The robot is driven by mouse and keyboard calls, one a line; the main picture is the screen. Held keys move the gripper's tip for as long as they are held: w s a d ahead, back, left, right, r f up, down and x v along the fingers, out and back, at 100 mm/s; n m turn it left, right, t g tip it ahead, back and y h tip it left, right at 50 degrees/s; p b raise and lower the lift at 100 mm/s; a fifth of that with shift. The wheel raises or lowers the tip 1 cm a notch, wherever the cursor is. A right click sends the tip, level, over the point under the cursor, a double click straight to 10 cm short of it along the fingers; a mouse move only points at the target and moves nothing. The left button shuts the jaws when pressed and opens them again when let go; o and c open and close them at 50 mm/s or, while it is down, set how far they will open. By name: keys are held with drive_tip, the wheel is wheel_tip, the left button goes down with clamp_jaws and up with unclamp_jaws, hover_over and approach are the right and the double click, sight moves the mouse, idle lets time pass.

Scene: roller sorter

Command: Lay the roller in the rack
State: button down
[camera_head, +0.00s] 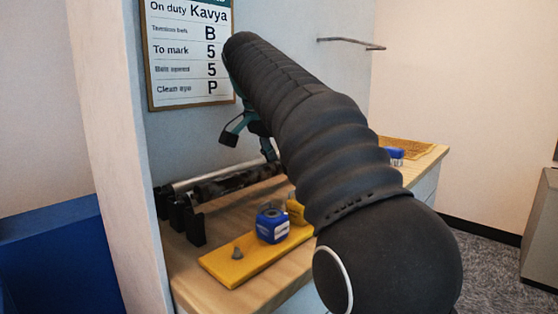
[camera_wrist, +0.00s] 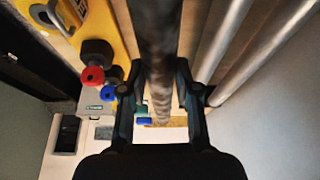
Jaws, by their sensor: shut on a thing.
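A dark, mottled roller (camera_head: 238,181) lies lengthwise at the rack, in front of a silver roller (camera_head: 215,173). The rack's black brackets (camera_head: 194,225) show at its left end; its right end is behind my arm. In the wrist view, the dark roller (camera_wrist: 157,40) runs between the two fingers of my gripper (camera_wrist: 158,92), which is shut on it. Two silver bars (camera_wrist: 222,38) run alongside to the right there. I cannot tell whether the dark roller rests in the brackets or hangs just above them. My gripper's fingertips are mostly hidden in the head view.
A notice board (camera_head: 188,60) hangs on the wall behind.

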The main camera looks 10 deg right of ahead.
drive_tip(key=shift+a+f+b, duration=0.1)
drive_tip(key=shift+f+b, duration=0.85)
drive_tip(key=shift+f, duration=0.8)
idle(0.8)
drive_tip(key=c, duration=0.7)
unclamp_jaws()
drive_tip(key=shift+c, duration=0.2)
drive_tip(key=shift+f, duration=0.1)
